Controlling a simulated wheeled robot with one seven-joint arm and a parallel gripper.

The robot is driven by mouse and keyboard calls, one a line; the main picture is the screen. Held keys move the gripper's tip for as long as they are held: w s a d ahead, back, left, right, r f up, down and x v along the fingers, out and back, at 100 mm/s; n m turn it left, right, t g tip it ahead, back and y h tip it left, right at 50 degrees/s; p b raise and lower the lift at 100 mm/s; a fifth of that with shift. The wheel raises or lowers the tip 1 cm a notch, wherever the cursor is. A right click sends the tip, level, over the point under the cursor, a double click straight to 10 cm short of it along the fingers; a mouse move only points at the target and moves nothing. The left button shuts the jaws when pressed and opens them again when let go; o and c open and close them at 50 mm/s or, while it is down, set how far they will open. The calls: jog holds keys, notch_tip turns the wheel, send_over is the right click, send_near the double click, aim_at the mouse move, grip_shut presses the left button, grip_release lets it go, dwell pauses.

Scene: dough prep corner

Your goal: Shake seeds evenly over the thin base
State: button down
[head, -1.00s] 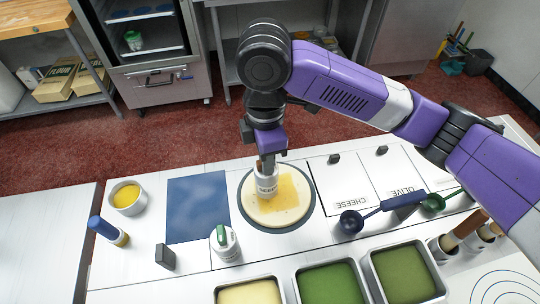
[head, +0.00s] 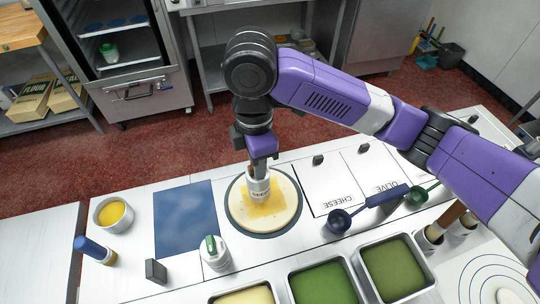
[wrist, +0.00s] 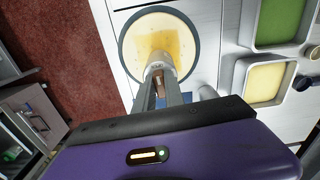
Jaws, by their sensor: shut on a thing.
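My gripper (head: 260,170) is shut on a white shaker (head: 260,188) with dark lettering, held over the thin base (head: 288,208). The base is a pale round sheet on a dark grey round board (head: 236,222). I cannot make out single seeds.
A white shaker with a green top (head: 214,255), a dark block (head: 156,271) and a blue mat (head: 184,222) are left of the board. A blue scoop (head: 339,221) lies to the right. Trays (head: 325,284) line the front. A yellow-filled bowl (head: 98,222) stands far left.

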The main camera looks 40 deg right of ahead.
jog(key=shift+w+a, duration=0.2)
jog(key=shift+a, duration=0.55)
jog(key=shift+d, duration=0.1)
notch_tip(320, 180, up, 4)
jog(key=p, duration=0.4)
jog(key=shift+r, duration=1.05)
